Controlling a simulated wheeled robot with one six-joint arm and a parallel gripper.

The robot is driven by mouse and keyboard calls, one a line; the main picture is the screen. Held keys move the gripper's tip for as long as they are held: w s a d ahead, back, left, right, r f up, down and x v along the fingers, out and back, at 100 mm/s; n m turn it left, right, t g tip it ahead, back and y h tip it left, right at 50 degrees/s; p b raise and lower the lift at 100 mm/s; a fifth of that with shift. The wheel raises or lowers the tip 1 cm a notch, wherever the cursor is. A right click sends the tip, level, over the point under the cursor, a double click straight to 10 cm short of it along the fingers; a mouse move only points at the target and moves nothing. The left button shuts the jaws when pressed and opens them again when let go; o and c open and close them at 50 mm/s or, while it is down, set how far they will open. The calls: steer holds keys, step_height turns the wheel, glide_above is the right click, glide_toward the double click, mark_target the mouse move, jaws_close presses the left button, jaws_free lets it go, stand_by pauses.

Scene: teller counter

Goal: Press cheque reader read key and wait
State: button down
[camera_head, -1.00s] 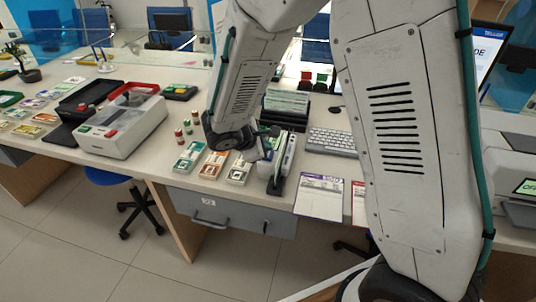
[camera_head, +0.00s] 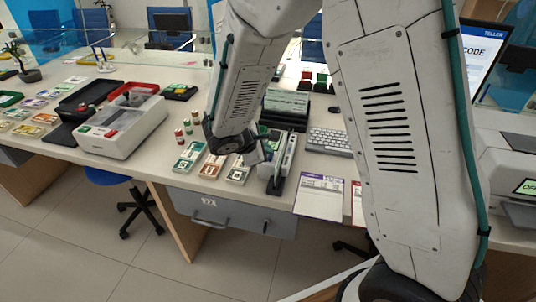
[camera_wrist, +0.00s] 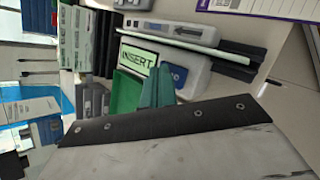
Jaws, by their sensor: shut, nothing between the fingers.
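The cheque reader (camera_head: 290,152) stands near the front edge of the counter, a narrow grey-white unit with a dark slot. In the wrist view the cheque reader (camera_wrist: 192,74) appears turned sideways, with a lit screen (camera_wrist: 138,58) reading "INSERT". A blue patch (camera_wrist: 174,74) beside the screen shows the letters "AD"; the rest is covered by my gripper. My gripper (camera_wrist: 158,78) shows as shut teal fingers, empty, with the tips over the reader's face by the blue patch. I cannot tell whether they touch it. In the head view my arm mostly hides the gripper.
A keyboard (camera_head: 330,141) and a printed form (camera_head: 320,196) lie right of the reader. Card-like packs (camera_head: 211,166) lie to its left, near small capped bottles (camera_head: 188,127). A white machine (camera_head: 124,128) stands further left. Dark stacked trays (camera_head: 286,112) stand behind.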

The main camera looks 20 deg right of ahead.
steer(key=shift+f, duration=0.3)
steer(key=shift+r, duration=0.1)
stand_by(0.4)
steer(key=shift+r, duration=0.8)
steer(key=shift+r, duration=2.5)
